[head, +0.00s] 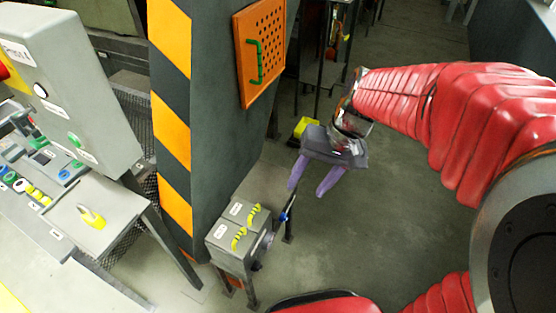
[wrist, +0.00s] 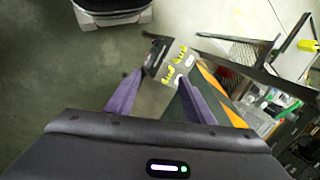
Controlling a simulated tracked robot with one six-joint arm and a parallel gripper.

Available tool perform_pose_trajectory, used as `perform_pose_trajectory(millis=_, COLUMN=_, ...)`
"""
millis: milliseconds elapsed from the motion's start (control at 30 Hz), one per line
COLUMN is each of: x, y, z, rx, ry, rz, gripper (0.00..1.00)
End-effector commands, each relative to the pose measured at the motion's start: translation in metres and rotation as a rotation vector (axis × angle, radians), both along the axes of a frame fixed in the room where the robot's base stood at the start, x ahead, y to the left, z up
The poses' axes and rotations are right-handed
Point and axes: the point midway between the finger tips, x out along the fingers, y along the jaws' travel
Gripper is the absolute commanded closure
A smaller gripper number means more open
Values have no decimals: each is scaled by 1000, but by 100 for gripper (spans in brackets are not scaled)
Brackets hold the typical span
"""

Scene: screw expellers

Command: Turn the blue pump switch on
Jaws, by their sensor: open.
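A grey box (head: 231,262) on legs stands at the foot of the striped pillar, with two yellow handles and small labels on its top. A small blue part (head: 285,216) shows by its right side, next to a dark upright piece; I cannot make out its position or whether it is the pump switch. My gripper (head: 307,188) is open and empty, its purple fingers pointing down, above and right of the box and apart from it. In the wrist view the box (wrist: 176,66) shows beyond and between the fingers (wrist: 161,75); the blue part is not clear there.
A pillar (head: 210,110) with orange and black stripes rises behind the box and carries an orange perforated panel (head: 262,60) with a green handle. A control desk (head: 75,215) with coloured buttons stands left. The floor right of the box is free.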

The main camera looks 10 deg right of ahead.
Motion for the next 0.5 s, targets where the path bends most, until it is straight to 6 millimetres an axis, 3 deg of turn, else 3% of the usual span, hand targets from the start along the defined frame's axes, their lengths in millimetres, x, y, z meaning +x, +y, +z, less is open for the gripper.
perform_pose_trajectory(millis=500, x=53, y=-11, z=-69, rx=282, ry=209, rz=-147, gripper=52)
